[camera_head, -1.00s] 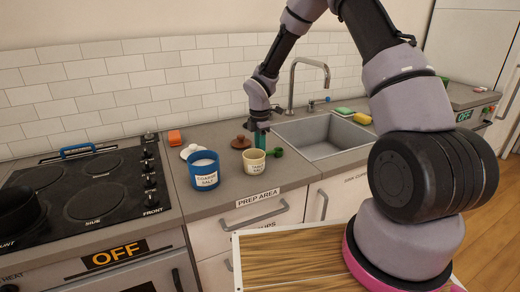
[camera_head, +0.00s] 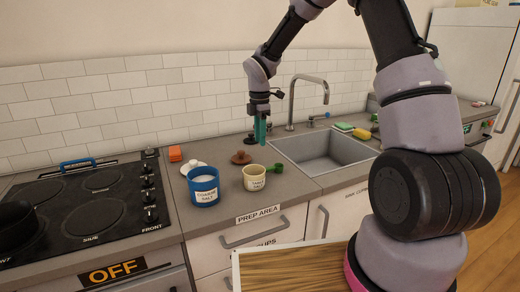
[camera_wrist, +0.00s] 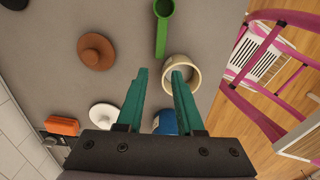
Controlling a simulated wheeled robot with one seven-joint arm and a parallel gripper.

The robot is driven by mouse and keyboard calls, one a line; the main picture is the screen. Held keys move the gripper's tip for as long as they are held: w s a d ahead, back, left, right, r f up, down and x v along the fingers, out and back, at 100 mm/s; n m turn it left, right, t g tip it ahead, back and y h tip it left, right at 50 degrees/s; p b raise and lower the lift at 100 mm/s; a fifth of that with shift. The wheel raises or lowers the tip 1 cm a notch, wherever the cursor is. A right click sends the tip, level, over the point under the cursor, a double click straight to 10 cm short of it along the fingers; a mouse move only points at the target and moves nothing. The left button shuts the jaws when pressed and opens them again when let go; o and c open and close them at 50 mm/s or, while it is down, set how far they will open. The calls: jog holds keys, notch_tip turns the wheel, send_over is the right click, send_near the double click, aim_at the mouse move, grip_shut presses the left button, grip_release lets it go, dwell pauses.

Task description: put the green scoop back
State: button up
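The green scoop (camera_head: 276,168) lies on the counter, just right of a cream jar (camera_head: 254,178) with a label. In the wrist view the scoop (camera_wrist: 162,28) points its handle down the picture, ending beside the cream jar's rim (camera_wrist: 195,72); its cup is at the top edge. A blue jar (camera_head: 203,188) with white contents and a salt label stands left of the cream jar. My gripper (camera_head: 260,142) has teal fingers pointing down above the counter, near the cream jar. In the wrist view its fingers (camera_wrist: 159,75) are apart, with nothing held between them.
A brown lid (camera_head: 241,157) and a white lid (camera_head: 192,166) lie behind the jars, near an orange block (camera_head: 174,151). The sink (camera_head: 325,150) and faucet (camera_head: 308,80) are right, the stove (camera_head: 85,205) left. A sponge (camera_head: 343,127) is behind the sink.

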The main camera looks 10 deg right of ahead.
jog(key=s+d+r+m+t, duration=0.1)
jog(key=s+d+r+m, duration=0.35)
jog(key=r, duration=0.45)
jog(key=s+d+r+m+t, duration=0.25)
jog(key=s+r+m, duration=0.3)
jog(key=r, duration=0.35)
jog(key=s+d+r+m+t+y, duration=0.1)
jog(key=s+d+r+m+t, duration=0.1)
jog(key=s+m, duration=0.6)
jog(key=s+d+r+m+t+y, duration=0.1)
jog(key=s+d+r+m, duration=0.3)
jog(key=s, duration=0.5)
notch_tip(320, 180, up, 2)
jog(key=m, duration=0.3)
jog(key=shift+s+d+m+t, duration=0.15)
jog(key=shift+s+m+t, duration=0.1)
jog(key=shift+m+t, duration=0.15)
